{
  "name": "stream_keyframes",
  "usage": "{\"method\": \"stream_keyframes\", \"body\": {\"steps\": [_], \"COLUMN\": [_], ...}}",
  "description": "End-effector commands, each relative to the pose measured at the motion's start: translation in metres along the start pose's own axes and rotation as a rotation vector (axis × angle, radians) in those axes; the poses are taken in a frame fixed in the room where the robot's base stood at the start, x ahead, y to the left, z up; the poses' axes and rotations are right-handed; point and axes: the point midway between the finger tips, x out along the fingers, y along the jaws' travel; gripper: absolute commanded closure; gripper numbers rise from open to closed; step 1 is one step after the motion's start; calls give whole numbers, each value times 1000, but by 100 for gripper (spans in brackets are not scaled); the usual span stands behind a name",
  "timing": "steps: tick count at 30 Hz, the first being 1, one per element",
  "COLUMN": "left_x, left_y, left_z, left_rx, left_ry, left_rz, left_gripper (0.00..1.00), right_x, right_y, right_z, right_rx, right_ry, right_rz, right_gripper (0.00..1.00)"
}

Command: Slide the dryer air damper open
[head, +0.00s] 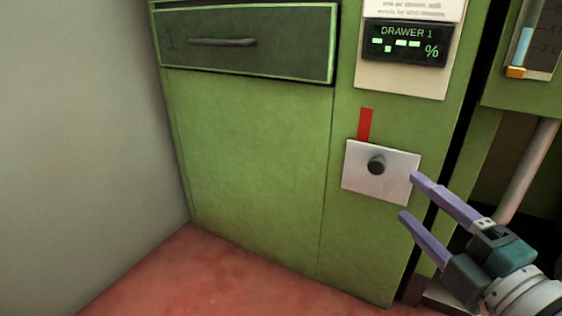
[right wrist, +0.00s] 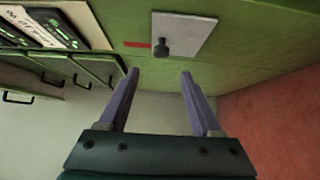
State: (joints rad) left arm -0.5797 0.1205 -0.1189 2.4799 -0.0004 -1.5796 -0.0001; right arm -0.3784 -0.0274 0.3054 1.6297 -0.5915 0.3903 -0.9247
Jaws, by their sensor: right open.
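The air damper is a pale square plate (head: 358,187) with a dark round knob (head: 376,165) on the front of the green dryer (head: 250,150). A red strip (head: 365,124) shows just above the plate. In the right wrist view the plate (right wrist: 193,32) and its knob (right wrist: 162,47) lie ahead, beyond the fingertips. My right gripper (head: 408,196) is open and empty, with its purple fingers at the plate's lower right in the head view. The knob is not between the fingers. In the right wrist view the gripper (right wrist: 159,74) shows both fingers spread. My left gripper is not in view.
A drawer (head: 290,45) with a dark handle sits at the upper left of the dryer. A display (head: 405,45) reading "DRAWER 1" is above the damper. A pale pipe (head: 527,172) stands to the right. A grey wall (head: 80,130) and red floor (head: 210,275) bound the left.

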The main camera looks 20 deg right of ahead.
Motion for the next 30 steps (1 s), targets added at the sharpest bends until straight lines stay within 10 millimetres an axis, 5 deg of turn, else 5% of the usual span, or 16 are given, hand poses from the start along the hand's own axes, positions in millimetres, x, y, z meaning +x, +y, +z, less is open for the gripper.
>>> {"method": "stream_keyframes", "body": {"steps": [18, 30], "left_x": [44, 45], "left_y": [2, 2], "left_z": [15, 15], "left_rx": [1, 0], "left_ry": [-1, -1], "left_rz": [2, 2], "left_gripper": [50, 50], "right_x": [90, 99], "right_y": [-4, -1], "right_z": [0, 0], "right_rx": [-2, -1], "right_ry": [2, 1], "right_rz": [3, 0], "right_gripper": [34, 35]}}
